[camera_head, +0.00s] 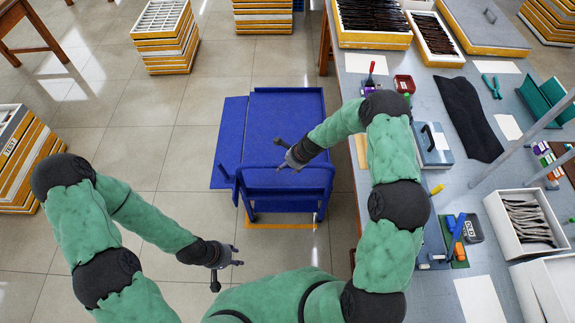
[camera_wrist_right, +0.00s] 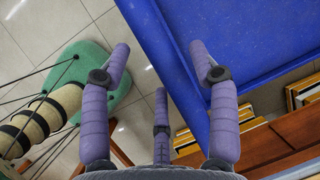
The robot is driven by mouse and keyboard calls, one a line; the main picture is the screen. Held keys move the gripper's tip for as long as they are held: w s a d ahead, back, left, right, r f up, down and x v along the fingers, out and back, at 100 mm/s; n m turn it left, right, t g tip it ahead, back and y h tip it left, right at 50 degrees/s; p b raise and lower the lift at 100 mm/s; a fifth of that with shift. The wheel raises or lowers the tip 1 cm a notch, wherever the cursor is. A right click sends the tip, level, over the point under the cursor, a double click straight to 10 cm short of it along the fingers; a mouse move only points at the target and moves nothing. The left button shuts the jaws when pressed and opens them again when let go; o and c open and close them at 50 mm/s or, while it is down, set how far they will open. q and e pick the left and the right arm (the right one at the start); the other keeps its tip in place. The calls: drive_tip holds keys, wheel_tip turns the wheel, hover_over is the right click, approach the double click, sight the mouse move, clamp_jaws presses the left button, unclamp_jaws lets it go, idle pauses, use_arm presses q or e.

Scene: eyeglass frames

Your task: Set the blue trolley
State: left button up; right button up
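The blue trolley (camera_head: 290,112) stands on the tiled floor left of the workbench, with a flat bed and a raised end panel (camera_head: 285,181) toward me. A flat blue panel (camera_head: 226,145) extends along its left side. My right gripper (camera_head: 285,156) is above the near part of the trolley by the end panel; contact cannot be told. In the right wrist view, its purple fingers (camera_wrist_right: 165,75) are spread and empty, with blue trolley surface (camera_wrist_right: 245,40) beyond. My left gripper (camera_head: 233,264) is in front and left of the trolley, over the floor, fingers apart and empty.
The grey workbench (camera_head: 455,205) stands close on the right, with trays, tools and boxes. Stacked yellow-edged trays (camera_head: 165,38) and more stacks (camera_head: 263,15) stand behind. An orange strip (camera_head: 268,226) lies under the trolley's near end.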

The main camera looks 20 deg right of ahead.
drive_tip(key=shift+r, duration=0.15)
drive_tip(key=v, duration=1.1)
drive_tip(key=shift+d+r, duration=0.2)
drive_tip(key=shift+r, duration=0.15)
drive_tip(key=shift+s+f, duration=0.1)
drive_tip(key=shift+s, duration=0.05)
drive_tip(key=s+a+f+n+g+b, duration=0.1)
drive_tip(key=s+a+f+n, duration=0.2)
drive_tip(key=s+f+n, duration=0.2)
drive_tip(key=s+a+f+n+g+b, duration=0.1)
drive_tip(key=s+a+f+n, duration=0.3)
drive_tip(key=s, duration=0.8)
drive_tip(key=s+a+f+n+b, duration=0.3)
drive_tip(key=s+a+f+n, duration=0.1)
drive_tip(key=s+f+n, duration=0.4)
drive_tip(key=shift+s+a+f+n+g, duration=0.25)
drive_tip(key=shift+n+g, duration=0.15)
drive_tip(key=shift+n, duration=0.3)
